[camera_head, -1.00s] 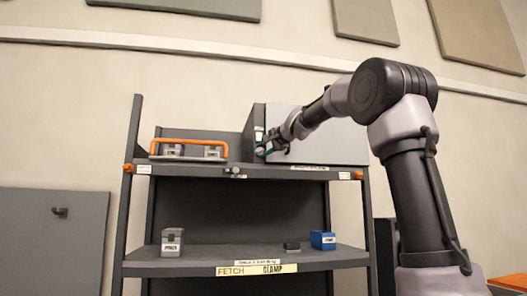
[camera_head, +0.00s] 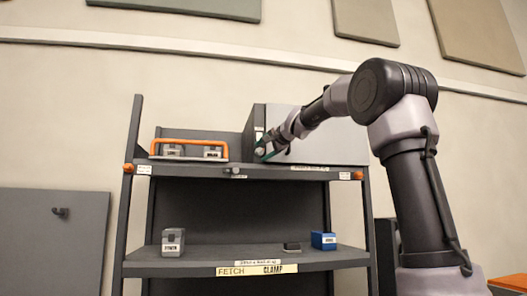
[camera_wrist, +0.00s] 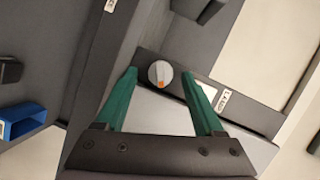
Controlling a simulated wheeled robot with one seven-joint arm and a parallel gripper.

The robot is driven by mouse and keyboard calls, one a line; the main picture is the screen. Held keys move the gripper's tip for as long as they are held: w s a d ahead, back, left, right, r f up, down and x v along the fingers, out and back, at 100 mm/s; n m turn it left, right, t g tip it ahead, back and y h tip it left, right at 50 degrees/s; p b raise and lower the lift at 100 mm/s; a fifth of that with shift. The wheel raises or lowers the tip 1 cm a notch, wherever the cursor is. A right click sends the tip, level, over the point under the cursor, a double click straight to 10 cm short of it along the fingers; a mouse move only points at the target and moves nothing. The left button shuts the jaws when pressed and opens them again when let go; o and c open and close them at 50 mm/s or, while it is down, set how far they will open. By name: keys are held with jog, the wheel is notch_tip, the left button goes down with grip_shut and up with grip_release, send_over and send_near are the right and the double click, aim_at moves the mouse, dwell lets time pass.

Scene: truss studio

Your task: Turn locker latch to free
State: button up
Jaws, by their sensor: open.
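The grey locker (camera_head: 330,142) stands on the right of the rack's top shelf. Its latch is a round pale knob with an orange mark (camera_wrist: 160,74), set on a dark strip in the wrist view. The orange mark points toward the bottom of that picture. My gripper (camera_wrist: 163,80) has two green fingers, spread apart, one on each side of the knob with visible gaps. In the head view my gripper (camera_head: 271,147) is at the locker's left front, partly covering that area. I cannot tell how far the fingertips are from the knob in depth.
An orange-handled carrier (camera_head: 188,147) with small grey blocks sits left of the locker. A label (camera_wrist: 227,100) is beside the knob.

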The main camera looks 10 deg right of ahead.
jog(key=v, duration=1)
jog(key=shift+s, duration=0.35)
jog(key=shift+d, duration=0.15)
